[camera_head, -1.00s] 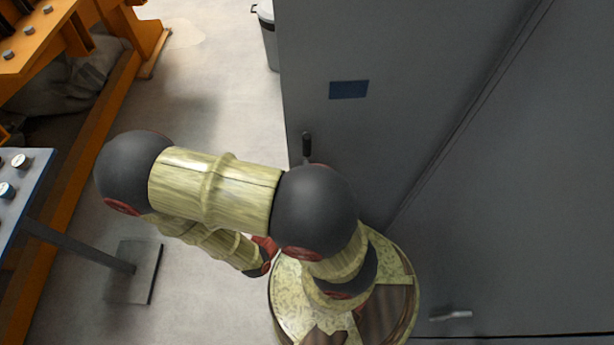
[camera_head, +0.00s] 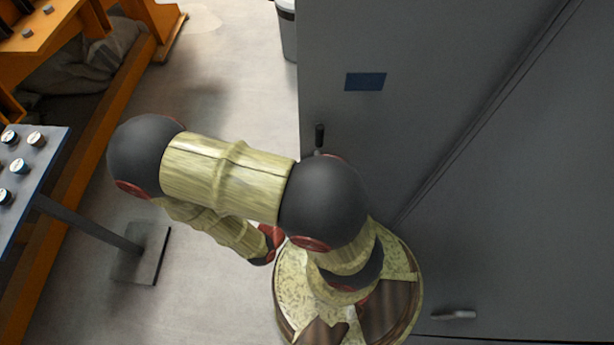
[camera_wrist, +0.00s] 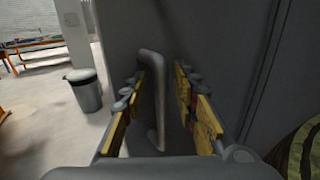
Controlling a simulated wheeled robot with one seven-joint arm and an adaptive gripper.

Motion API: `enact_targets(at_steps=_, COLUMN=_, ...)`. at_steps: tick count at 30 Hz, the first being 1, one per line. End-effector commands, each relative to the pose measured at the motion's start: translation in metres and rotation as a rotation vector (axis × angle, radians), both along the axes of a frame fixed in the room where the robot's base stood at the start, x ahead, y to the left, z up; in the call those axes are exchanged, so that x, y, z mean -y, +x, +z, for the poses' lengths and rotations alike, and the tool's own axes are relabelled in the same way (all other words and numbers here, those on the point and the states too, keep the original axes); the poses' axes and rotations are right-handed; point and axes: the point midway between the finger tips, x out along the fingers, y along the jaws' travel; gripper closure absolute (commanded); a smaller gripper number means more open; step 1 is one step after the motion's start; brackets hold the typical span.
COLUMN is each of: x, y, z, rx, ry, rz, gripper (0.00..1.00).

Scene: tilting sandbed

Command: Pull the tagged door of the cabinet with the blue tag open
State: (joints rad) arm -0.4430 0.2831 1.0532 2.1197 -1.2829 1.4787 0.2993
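The grey cabinet's door (camera_head: 400,130) carries a blue tag (camera_head: 365,81) in the head view. The top of its upright dark handle (camera_head: 319,135) shows just above my arm; the rest is hidden. In the wrist view the grey bar handle (camera_wrist: 158,100) stands between the two yellow-padded fingers of my gripper (camera_wrist: 162,115). The fingers are apart, with visible space on both sides of the bar. I cannot tell whether either pad touches it. My gripper is hidden behind my arm in the head view. No clear opening shows at the tagged door.
A second grey panel (camera_head: 530,200) with a silver handle (camera_head: 453,315) is at the right. A bin (camera_head: 287,28) stands beyond the cabinet, also in the wrist view (camera_wrist: 84,90). An orange frame (camera_head: 70,230) and a knob panel (camera_head: 30,175) are at left.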

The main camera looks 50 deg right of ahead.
Motion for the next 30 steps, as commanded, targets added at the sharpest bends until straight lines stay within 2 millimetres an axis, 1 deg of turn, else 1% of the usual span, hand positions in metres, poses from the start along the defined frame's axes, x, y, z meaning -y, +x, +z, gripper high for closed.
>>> enact_targets(at_steps=8, x=-0.025, y=-0.002, z=0.000, rx=0.001, ry=0.000, rz=0.007, gripper=0.70)
enact_targets(at_steps=24, x=-0.094, y=-0.012, z=0.000, rx=0.001, ry=0.001, rz=0.005, gripper=0.70)
enact_targets(at_steps=30, x=-0.112, y=-0.015, z=0.000, rx=0.001, ry=0.001, rz=0.003, gripper=0.70)
